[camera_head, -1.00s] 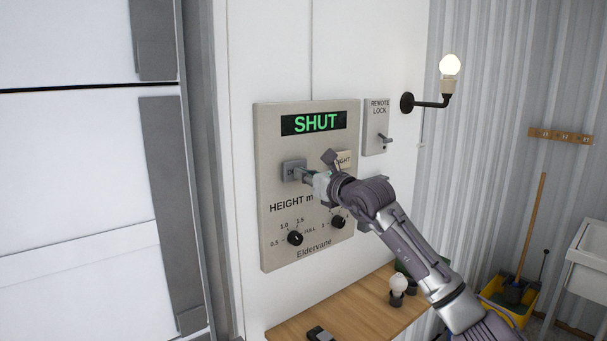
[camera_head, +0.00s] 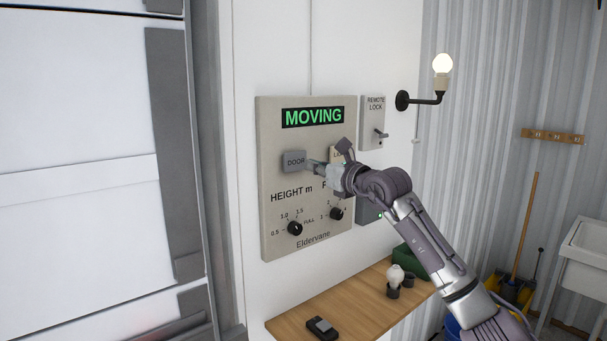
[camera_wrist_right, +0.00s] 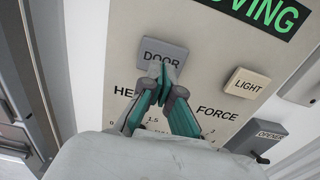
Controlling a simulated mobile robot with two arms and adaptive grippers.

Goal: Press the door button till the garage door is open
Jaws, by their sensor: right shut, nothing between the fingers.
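The control panel (camera_head: 270,215) is on the white wall, and its display (camera_head: 313,117) reads MOVING in green. The grey DOOR button (camera_head: 293,161) is at the panel's left; it also shows in the right wrist view (camera_wrist_right: 163,52). My right gripper (camera_head: 313,165) is shut and empty, its fingertips at the lower right of the DOOR button. In the wrist view the fingertips (camera_wrist_right: 163,72) overlap the button's lower edge; I cannot tell whether they touch it. The white garage door (camera_head: 75,110) at the left has panels standing at a raised position. My left gripper is out of view.
The LIGHT button (camera_wrist_right: 247,83) and a grey OPENER box (camera_wrist_right: 257,138) are right of the fingers. A REMOTE LOCK switch (camera_head: 375,120) and a lit bulb (camera_head: 442,64) are on the wall. Below is a wooden shelf (camera_head: 350,300) with a small dark device (camera_head: 321,327).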

